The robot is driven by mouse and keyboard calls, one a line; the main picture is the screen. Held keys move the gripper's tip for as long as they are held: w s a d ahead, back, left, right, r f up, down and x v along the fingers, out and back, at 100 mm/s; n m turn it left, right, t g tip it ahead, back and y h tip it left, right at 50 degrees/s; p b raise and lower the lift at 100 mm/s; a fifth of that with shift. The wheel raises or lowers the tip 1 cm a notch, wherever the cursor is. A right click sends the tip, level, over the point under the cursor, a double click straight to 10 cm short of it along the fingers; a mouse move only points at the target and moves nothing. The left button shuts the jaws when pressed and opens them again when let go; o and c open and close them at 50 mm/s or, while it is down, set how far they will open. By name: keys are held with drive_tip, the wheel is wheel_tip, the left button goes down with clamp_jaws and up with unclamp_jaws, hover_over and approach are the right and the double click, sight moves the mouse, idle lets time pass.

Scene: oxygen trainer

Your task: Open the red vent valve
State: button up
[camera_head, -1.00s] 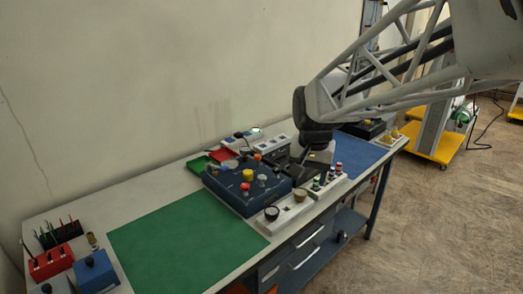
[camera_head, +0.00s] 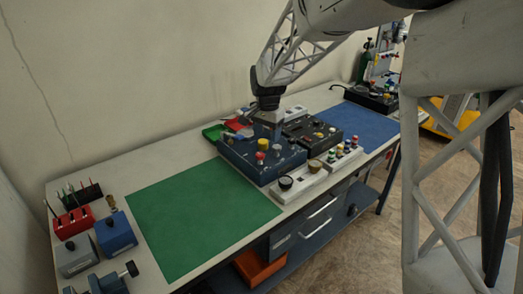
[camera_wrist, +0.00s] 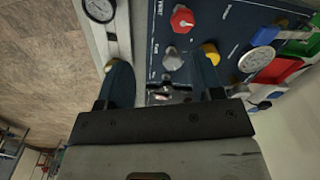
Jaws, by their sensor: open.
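The red vent valve is a red knob (camera_wrist: 182,18) beside the printed word VENT on a dark blue panel box (camera_wrist: 232,18), at the top of the wrist view. A small red knob (camera_head: 260,156) on the blue box (camera_head: 235,154) in the head view appears to be the same one. My gripper (camera_wrist: 162,70) is open and empty, its two fingers pointing toward the panel. A grey knob (camera_wrist: 172,58) shows between the fingers, and the red knob lies beyond the fingertips. In the head view my gripper (camera_head: 269,117) is above the back of the blue box, its fingertips hard to make out.
A yellow knob (camera_wrist: 210,50) stands close to the right finger, with a round silver part (camera_wrist: 257,60) beyond. A white strip with a gauge (camera_wrist: 100,8) borders the panel. A black box (camera_head: 314,135) stands beside the blue one. The green mat (camera_head: 200,215) is clear.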

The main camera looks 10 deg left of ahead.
sight(260, 154)
drive_tip(key=w+a+f, duration=0.2)
drive_tip(key=shift+w+a, duration=0.1)
drive_tip(key=shift+a, duration=0.25)
drive_tip(key=shift+f, duration=0.15)
drive_tip(key=shift+f, duration=3.8)
drive_tip(key=c, duration=0.9)
